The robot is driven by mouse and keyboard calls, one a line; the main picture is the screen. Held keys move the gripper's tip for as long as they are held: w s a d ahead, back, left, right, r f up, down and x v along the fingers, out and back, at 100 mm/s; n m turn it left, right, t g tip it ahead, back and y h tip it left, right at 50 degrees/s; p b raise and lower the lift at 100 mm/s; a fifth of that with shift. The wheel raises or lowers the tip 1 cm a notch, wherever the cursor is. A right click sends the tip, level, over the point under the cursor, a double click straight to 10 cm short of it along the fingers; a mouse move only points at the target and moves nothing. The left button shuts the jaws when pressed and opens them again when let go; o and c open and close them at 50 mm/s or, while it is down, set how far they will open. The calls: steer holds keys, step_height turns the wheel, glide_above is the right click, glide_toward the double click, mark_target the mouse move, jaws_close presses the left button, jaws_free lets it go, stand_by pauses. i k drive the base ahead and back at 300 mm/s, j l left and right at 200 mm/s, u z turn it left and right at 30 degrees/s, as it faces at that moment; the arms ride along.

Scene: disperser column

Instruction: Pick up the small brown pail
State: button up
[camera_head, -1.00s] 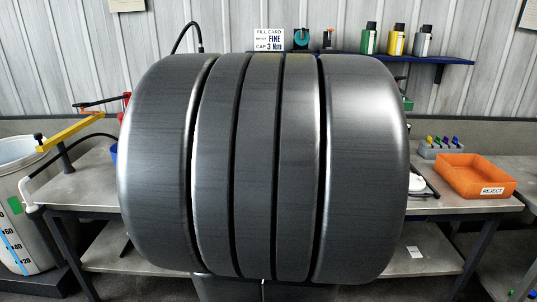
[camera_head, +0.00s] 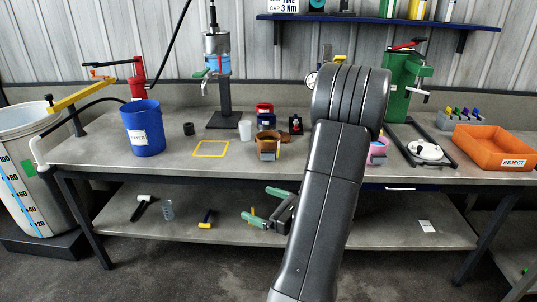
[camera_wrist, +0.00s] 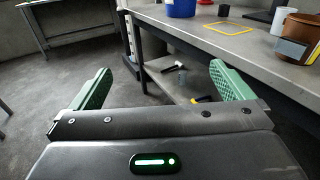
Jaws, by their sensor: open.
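The small brown pail (camera_head: 268,144) stands upright on the bench near its front edge, in the middle of the head view. In the wrist view the pail (camera_wrist: 298,27) is at the upper right, partly cut off by the frame edge. My gripper (camera_head: 257,204) has green fingers and is in front of the bench, below the bench top and below the pail. In the wrist view my gripper (camera_wrist: 160,75) is open with nothing between its fingers; the pail is to its right, apart from it.
A blue bucket (camera_head: 143,128) and yellow outlined square (camera_head: 211,149) are left of the pail. A white cup (camera_head: 245,130) stands close behind its left. Small red and blue containers are behind it. The bench front edge (camera_wrist: 215,50) lies between my gripper and the pail.

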mark_target(268, 142)
steer(key=i+j+z, duration=0.4)
steer(key=j+z, duration=0.15)
steer(key=j, duration=0.15)
steer(key=i+j+z, duration=0.15)
steer(key=j+z, duration=0.45)
steer(key=j, duration=0.2)
steer(key=i, duration=0.05)
